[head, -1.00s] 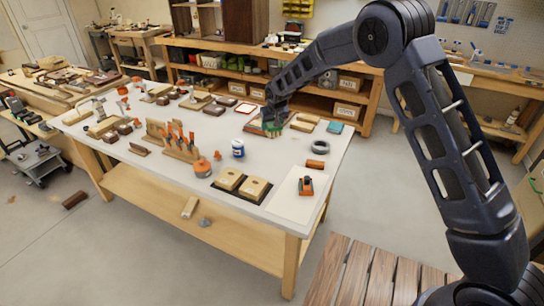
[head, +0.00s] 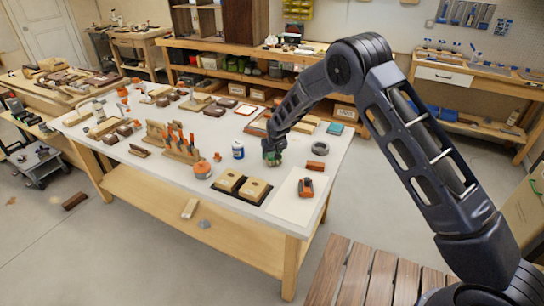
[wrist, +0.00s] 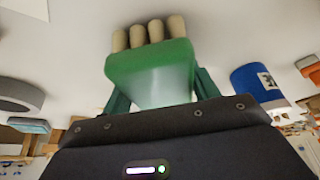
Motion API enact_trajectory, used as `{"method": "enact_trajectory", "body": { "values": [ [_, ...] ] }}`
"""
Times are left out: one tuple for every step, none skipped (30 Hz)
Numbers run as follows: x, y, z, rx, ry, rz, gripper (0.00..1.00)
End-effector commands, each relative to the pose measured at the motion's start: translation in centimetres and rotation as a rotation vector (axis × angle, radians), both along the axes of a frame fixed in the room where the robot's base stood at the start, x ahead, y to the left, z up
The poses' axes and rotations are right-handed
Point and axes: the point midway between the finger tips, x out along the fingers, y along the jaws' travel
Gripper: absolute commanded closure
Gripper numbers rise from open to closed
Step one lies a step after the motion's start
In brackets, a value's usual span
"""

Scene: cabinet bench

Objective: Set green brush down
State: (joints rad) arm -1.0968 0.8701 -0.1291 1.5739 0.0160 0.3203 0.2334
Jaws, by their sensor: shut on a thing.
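My gripper (head: 271,152) is over the right part of the white worktable, between a blue can and a dark ring. In the wrist view its two fingers close on the sides of a green brush (wrist: 150,68) with several cream bristle tufts (wrist: 148,33). In the head view the green brush (head: 273,160) shows small at the fingertips. I cannot tell whether it touches the white tabletop (head: 262,205).
The blue can (head: 238,149) stands left of my gripper and the dark ring (head: 320,148) lies to its right. Wood pieces and a teal block (head: 336,128) lie behind.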

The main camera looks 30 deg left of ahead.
Motion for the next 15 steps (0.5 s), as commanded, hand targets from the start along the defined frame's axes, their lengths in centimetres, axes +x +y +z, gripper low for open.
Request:
{"method": "enact_trajectory", "body": {
  "values": [
    [0.01,0.0,-0.64,0.0,0.0,0.0,0.66],
    [0.02,0.0,-0.84,0.0,0.0,0.0,0.66],
    [0.02,0.02,-0.97,0.001,-0.001,0.0,0.66],
    [0.03,0.03,-0.99,0.001,-0.001,0.0,0.66],
    [0.03,0.03,-0.97,0.001,-0.001,0.0,0.66],
    [0.03,0.03,-0.94,0.001,-0.001,0.0,0.66],
    [0.02,0.02,-0.95,0.001,-0.001,0.0,0.66],
    [0.02,0.02,-0.95,0.001,-0.001,0.0,0.66],
    [0.02,0.02,-0.95,0.001,-0.001,0.0,0.66],
    [0.02,0.02,-0.96,0.001,-0.001,0.0,0.66],
    [0.02,0.02,-1.01,0.001,-0.001,0.0,0.66],
    [0.02,0.01,-1.1,0.001,-0.001,0.0,0.66],
    [0.02,0.01,-1.17,0.001,-0.001,0.0,0.66],
    [0.03,0.01,-1.24,0.001,-0.001,0.0,0.66],
    [0.02,0.01,-1.23,0.001,-0.001,0.0,0.34]
  ]
}}
